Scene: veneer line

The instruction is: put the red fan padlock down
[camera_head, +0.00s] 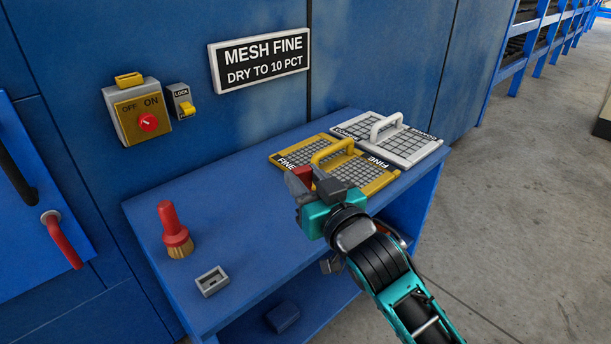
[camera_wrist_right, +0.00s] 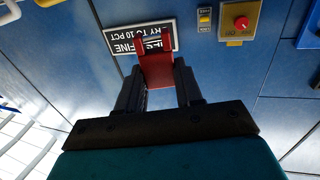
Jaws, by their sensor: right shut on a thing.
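The red fan padlock (camera_head: 302,174) is between the fingers of my right gripper (camera_head: 309,186), held above the blue bench (camera_head: 240,255). In the right wrist view the padlock (camera_wrist_right: 156,70) shows as a red block with a shackle at its far end, and the two dark fingers (camera_wrist_right: 160,90) close on its sides. In the head view the fingers hide part of it. The gripper is in front of the yellow fine mesh screen (camera_head: 376,176); I cannot tell the exact height. My left gripper is not in view.
A red-handled brush (camera_head: 174,230) and a small grey open holder (camera_head: 212,281) stand on the bench's left part. A white mesh screen (camera_head: 412,146) lies behind the yellow one. A switch box (camera_head: 136,112) and a lock plate (camera_head: 181,102) are on the wall. The bench middle is clear.

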